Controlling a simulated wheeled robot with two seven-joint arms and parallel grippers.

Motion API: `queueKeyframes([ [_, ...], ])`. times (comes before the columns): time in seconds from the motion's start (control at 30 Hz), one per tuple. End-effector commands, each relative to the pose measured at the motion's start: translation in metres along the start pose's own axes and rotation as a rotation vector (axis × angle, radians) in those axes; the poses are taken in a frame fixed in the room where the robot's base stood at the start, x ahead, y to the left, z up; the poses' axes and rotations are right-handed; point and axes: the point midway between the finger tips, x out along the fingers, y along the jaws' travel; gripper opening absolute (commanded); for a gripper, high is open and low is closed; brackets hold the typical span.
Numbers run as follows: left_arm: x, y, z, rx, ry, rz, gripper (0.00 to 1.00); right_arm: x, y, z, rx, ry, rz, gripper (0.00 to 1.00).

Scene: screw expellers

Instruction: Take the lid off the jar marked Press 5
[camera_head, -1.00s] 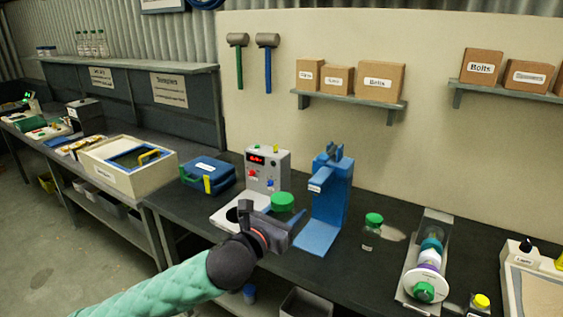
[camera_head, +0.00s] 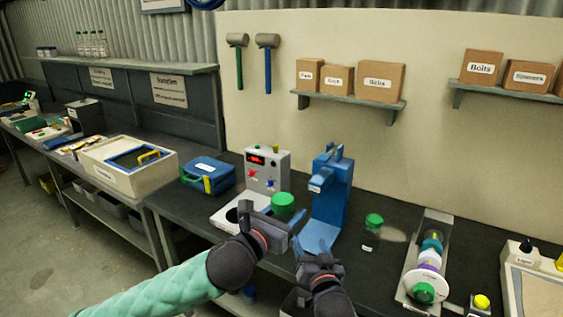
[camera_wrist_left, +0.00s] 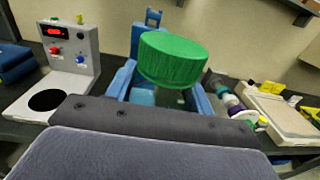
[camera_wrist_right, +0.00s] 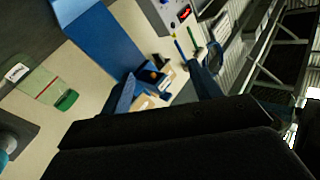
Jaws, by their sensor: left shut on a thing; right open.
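A green-lidded jar (camera_head: 283,203) is held by my left gripper (camera_head: 287,222), which is shut around it in front of the blue press stand. No marking on this jar can be read. A second clear jar with a green lid (camera_head: 374,221) stands on the bench to the right; it also shows in the right wrist view (camera_wrist_right: 45,88). My right gripper (camera_head: 312,252) is open and empty, just right of and below my left one.
The blue stand (camera_head: 331,195) rises just behind the held jar. A grey device with a red display (camera_head: 267,170) stands left of it. A clear-covered roller fixture (camera_head: 432,250) lies at the right. Dark bench surface is free around the second jar.

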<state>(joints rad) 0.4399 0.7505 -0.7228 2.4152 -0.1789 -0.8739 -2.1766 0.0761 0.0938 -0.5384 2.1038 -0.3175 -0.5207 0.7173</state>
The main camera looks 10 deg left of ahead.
Motion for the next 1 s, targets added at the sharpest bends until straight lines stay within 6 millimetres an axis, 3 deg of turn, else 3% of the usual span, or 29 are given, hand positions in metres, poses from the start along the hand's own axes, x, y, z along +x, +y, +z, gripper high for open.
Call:
queueKeyframes([
  [0.03,0.0,0.0,0.001,0.0,-0.001,0.0,0.0,0.009,0.001,-0.02,-0.048,0.039,-0.012,0.63],
  [0.2,0.0,0.0,0.001,0.0,-0.001,0.0,0.0,0.034,0.001,-0.083,-0.217,0.171,-0.046,0.63],
  [0.43,0.0,0.0,0.001,0.0,-0.001,0.0,0.0,0.059,-0.005,-0.17,-0.446,0.353,-0.073,0.63],
  [0.53,0.0,0.0,0.001,0.0,-0.001,0.0,0.0,0.065,-0.017,-0.205,-0.521,0.436,-0.1,0.63],
  [0.8,0.0,0.0,0.0,0.0,-0.001,0.0,0.0,0.067,-0.1,-0.262,-0.54,0.643,-0.342,0.63],
  [1.0,0.0,0.0,0.0,0.0,-0.001,0.0,0.0,0.057,-0.162,-0.29,-0.553,0.755,-0.56,0.63],
])
